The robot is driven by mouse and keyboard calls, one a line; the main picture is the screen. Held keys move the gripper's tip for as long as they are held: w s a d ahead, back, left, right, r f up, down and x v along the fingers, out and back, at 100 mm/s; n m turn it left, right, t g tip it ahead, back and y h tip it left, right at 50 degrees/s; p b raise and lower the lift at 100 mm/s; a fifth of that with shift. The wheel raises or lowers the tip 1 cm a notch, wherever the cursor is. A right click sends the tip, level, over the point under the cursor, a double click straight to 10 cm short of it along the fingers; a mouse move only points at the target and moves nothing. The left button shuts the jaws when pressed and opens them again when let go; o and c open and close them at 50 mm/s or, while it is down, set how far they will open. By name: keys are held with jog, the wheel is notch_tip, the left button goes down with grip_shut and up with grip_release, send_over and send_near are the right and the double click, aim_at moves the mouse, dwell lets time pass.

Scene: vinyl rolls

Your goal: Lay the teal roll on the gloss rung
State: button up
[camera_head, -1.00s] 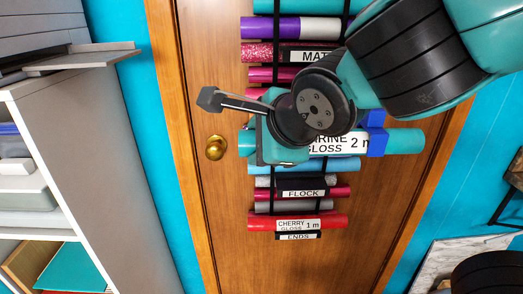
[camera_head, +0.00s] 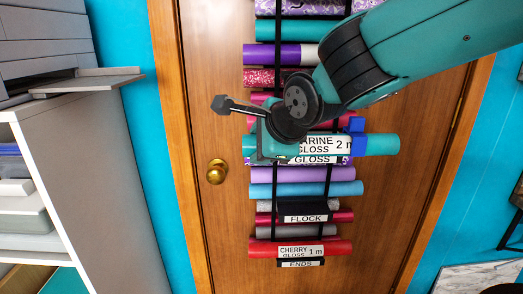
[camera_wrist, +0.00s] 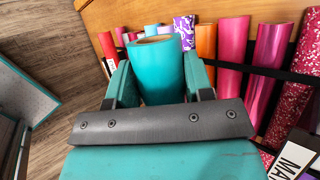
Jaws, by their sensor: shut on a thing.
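My gripper (camera_wrist: 157,75) is shut on the teal roll (camera_wrist: 158,88), whose hollow end shows between the two teal fingers in the wrist view. The gloss rung's label (camera_head: 315,160) shows just below the roll, partly covered. I cannot tell whether the roll touches the rung.
The rack of rolls hangs on black straps on a wooden door. A lilac roll (camera_head: 290,175) and a blue roll (camera_head: 315,189) lie below; a purple roll (camera_head: 272,55) lies above. A brass knob (camera_head: 216,171) and a grey shelf unit (camera_head: 85,150) are to the left.

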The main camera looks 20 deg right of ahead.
jog(key=w+d+f+b, duration=0.1)
jog(key=w+d+f, duration=0.1)
jog(key=w, duration=0.6)
jog(key=shift+d+f+b, duration=0.3)
jog(key=shift+d+b, duration=0.05)
dwell(0.3)
jog(key=shift+f, duration=0.25)
dwell(0.5)
jog(key=o, duration=1.3)
jog(key=shift+o, duration=0.2)
